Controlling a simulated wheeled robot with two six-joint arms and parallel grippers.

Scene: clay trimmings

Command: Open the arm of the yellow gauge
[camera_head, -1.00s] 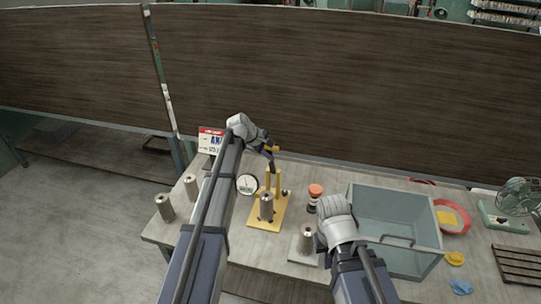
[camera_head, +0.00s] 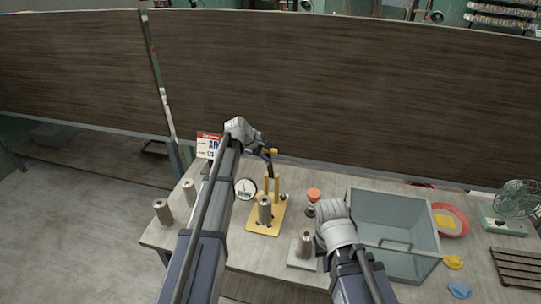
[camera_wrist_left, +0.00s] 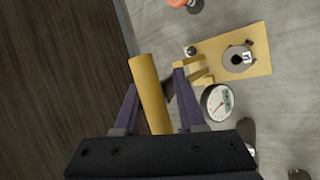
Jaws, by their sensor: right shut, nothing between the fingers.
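The yellow gauge stands on a yellow base plate (camera_head: 262,231) on the table, with upright yellow posts (camera_head: 272,187) and a round white dial (camera_head: 245,189) at its left. A grey metal cylinder (camera_head: 265,210) with a hole stands on the plate. The gauge's yellow arm (camera_wrist_left: 148,88) is a bar that shows large in the left wrist view. My left gripper (camera_wrist_left: 155,90) has its two purple fingers apart, one on each side of the bar, with some space on the right. My right gripper (camera_head: 318,240) is low beside another cylinder (camera_head: 305,243), mostly hidden by its wrist.
A grey-blue bin (camera_head: 395,220) stands right of my right arm. An orange-topped item (camera_head: 313,195) stands between gauge and bin. Two cylinders (camera_head: 162,211) stand at the left, and a calendar card (camera_head: 208,146) is behind my left arm. A dark wood panel (camera_head: 350,90) is behind the table.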

